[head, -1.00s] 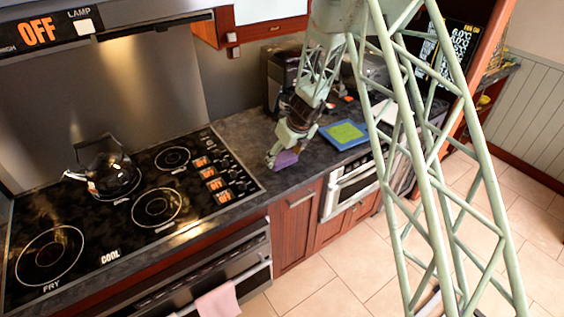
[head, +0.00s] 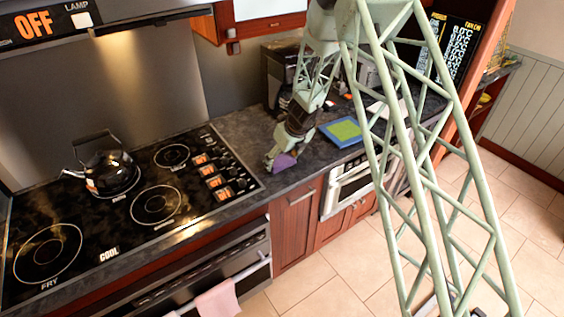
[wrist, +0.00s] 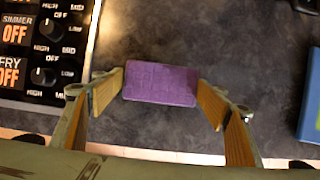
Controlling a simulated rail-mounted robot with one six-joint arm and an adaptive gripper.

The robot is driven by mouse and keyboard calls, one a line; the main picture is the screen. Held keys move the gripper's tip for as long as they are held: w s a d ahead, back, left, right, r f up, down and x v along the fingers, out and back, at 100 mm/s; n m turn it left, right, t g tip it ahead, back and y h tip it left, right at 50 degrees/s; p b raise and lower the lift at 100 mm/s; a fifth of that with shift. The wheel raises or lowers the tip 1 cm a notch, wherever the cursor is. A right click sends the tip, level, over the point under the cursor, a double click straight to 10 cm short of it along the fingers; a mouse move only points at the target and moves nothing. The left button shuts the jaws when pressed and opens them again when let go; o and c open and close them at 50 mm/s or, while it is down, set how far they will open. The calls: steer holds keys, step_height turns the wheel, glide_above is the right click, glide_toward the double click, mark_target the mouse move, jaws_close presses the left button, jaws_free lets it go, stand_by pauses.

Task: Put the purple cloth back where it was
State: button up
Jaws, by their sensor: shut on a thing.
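The purple cloth (wrist: 161,84) is a flat, roughly rectangular piece between the two fingers of my gripper (wrist: 162,92) in the wrist view. Both fingertips meet its side edges, so my gripper is shut on it. In the head view the cloth (head: 286,161) shows at the tip of my gripper (head: 276,158), over the dark countertop (head: 239,124) just right of the stove controls. I cannot tell whether the cloth touches the counter or hangs slightly above it.
The stove knobs (wrist: 46,30) lie left of my gripper. A blue square with a green top (head: 345,131) lies to the right on the counter. A black kettle (head: 108,172) stands on the cooktop. A pink towel (head: 218,300) hangs at the oven. The counter's front edge is close.

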steer(key=shift+f, duration=0.2)
stand_by(0.3)
steer(key=o, duration=1)
steer(key=shift+c, duration=0.2)
steer(key=shift+r, duration=0.15)
steer(key=shift+d+r, duration=0.1)
steer(key=shift+r, duration=0.4)
steer(key=p+v, duration=0.2)
steer(key=v, duration=0.9)
steer(key=shift+s+d, duration=0.1)
steer(key=shift+r, duration=0.1)
